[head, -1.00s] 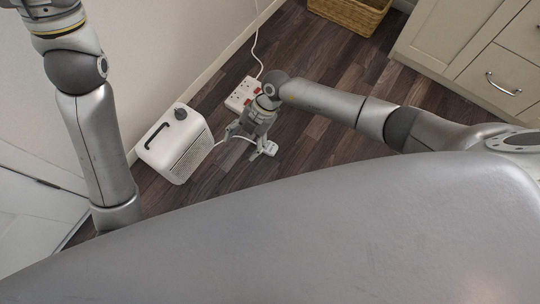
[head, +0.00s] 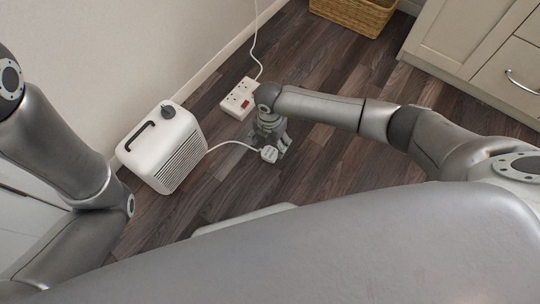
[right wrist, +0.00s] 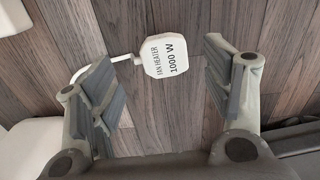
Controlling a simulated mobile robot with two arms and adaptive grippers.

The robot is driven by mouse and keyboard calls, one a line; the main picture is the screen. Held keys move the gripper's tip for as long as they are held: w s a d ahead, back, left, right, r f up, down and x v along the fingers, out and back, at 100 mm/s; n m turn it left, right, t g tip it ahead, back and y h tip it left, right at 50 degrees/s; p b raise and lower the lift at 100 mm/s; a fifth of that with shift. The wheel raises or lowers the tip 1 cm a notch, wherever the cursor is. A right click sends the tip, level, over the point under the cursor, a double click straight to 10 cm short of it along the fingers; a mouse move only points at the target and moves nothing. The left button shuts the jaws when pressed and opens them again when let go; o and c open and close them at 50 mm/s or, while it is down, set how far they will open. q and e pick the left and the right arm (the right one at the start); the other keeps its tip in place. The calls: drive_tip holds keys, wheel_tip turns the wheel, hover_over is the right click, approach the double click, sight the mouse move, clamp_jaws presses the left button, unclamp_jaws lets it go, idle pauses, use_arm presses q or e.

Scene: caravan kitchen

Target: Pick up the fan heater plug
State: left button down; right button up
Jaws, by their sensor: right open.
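The fan heater plug (head: 269,154) is white and lies on the dark wood floor with its cord running left to the fan heater (head: 165,150). In the right wrist view the plug (right wrist: 165,56) shows its label "FAN HEATER 1000 W". My right gripper (head: 276,148) reaches down to the floor beside the plug. In the right wrist view its two fingers (right wrist: 160,85) are spread wide, and the plug shows in the gap between them, toward the fingertip side; contact is not visible. My left arm is at the left edge of the head view, but its gripper is out of view.
A white power strip (head: 240,97) with a red switch lies on the floor just behind my right gripper, its cord running up along the wall. A wicker basket (head: 355,12) and cream drawers (head: 490,70) stand at the back. Floor to the right of the gripper is clear.

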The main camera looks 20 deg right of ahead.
sight(271, 151)
drive_tip(key=shift+s+d+f+b, duration=0.1)
drive_tip(key=shift+s+f+b, duration=0.05)
drive_tip(key=shift+f+b, duration=2.5)
drive_tip(key=c, duration=1.1)
